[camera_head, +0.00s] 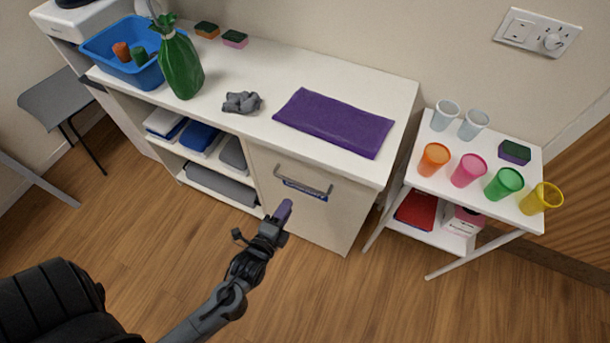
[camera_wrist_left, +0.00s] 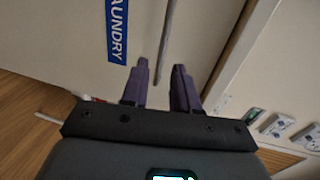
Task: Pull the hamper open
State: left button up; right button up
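The hamper (camera_head: 306,212) is a pale front panel at the right end of the white counter unit and looks closed. It has a grey bar handle (camera_head: 303,178) above a blue label. In the left wrist view the label (camera_wrist_left: 117,28) reads LAUNDRY, and the handle (camera_wrist_left: 167,40) shows as a dark bar lined up with the gap between my fingers. My left gripper (camera_head: 285,210) is in front of the panel, just below the handle in the head view. Its purple fingers (camera_wrist_left: 161,82) are apart with nothing clearly between them. Whether they touch the handle is unclear. My right gripper is out of view.
On the counter (camera_head: 275,60) lie a purple towel (camera_head: 335,122), a grey cloth (camera_head: 241,102), a green bag (camera_head: 180,65) and a blue basket (camera_head: 100,48). A white side table (camera_head: 425,193) with several cups stands close on the right. The wooden floor before the panel is clear.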

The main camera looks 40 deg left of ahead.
aim_at(301, 186)
pick_arm(q)
jog(key=shift+r+b+x, duration=0.15)
jog(key=shift+b+x, duration=0.7)
jog(key=shift+x, duration=1.75)
jog(key=shift+r+b+x, duration=0.15)
jog(key=shift+b+x, duration=0.65)
jog(key=shift+x, duration=1.85)
jog(key=shift+w+d, duration=0.1)
jog(key=shift+c, duration=0.3)
grip_shut()
